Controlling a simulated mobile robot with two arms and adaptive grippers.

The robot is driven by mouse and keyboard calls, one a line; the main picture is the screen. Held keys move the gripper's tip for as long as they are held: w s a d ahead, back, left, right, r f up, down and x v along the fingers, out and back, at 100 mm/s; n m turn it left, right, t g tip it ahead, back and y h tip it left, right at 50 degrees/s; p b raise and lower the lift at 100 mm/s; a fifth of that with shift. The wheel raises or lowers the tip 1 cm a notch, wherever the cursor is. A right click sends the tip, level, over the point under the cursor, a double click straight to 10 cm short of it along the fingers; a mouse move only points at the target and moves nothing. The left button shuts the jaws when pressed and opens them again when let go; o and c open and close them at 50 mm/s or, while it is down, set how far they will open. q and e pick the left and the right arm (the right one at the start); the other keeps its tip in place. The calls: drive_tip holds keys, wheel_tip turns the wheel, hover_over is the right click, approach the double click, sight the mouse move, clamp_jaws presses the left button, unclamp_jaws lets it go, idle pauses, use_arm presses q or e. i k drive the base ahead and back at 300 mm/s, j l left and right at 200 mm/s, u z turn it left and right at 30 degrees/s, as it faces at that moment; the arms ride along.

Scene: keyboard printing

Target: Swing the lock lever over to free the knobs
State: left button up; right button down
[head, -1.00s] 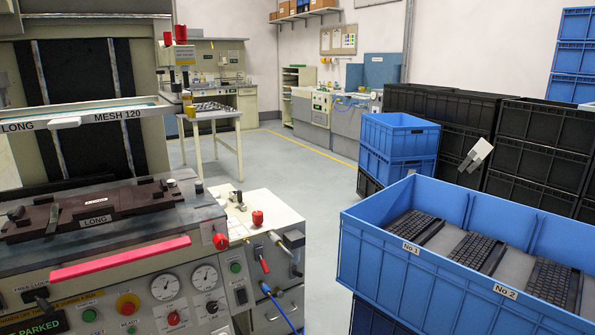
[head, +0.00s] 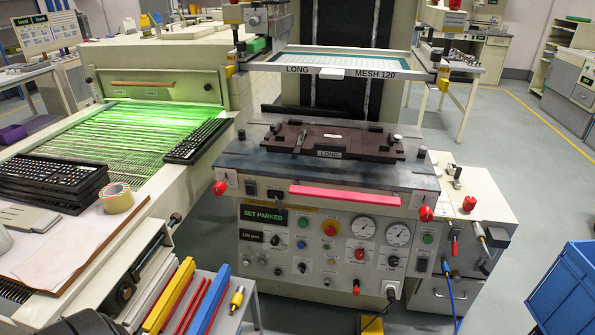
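The printing machine's panel (head: 330,250) faces me. I cannot tell which part is the lock lever. A red-tipped lever (head: 454,246) hangs on the side cabinet, and small upright fittings (head: 457,178) stand on its top. Red knobs sit at the bed's left corner (head: 219,188), right corner (head: 426,214) and on the cabinet (head: 469,203). More red knobs (head: 232,12) are at the screen frame above. My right gripper is out of view.
A dark fixture marked LONG (head: 330,140) lies on the bed under the screen frame (head: 335,72). A dryer conveyor (head: 120,145), stacked keyboards (head: 50,185) and a tool stand (head: 190,305) are on the left. Floor is free right of the cabinet, before a blue crate (head: 570,290).

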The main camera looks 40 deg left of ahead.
sight(281, 209)
drive_tip(key=u, duration=1.3)
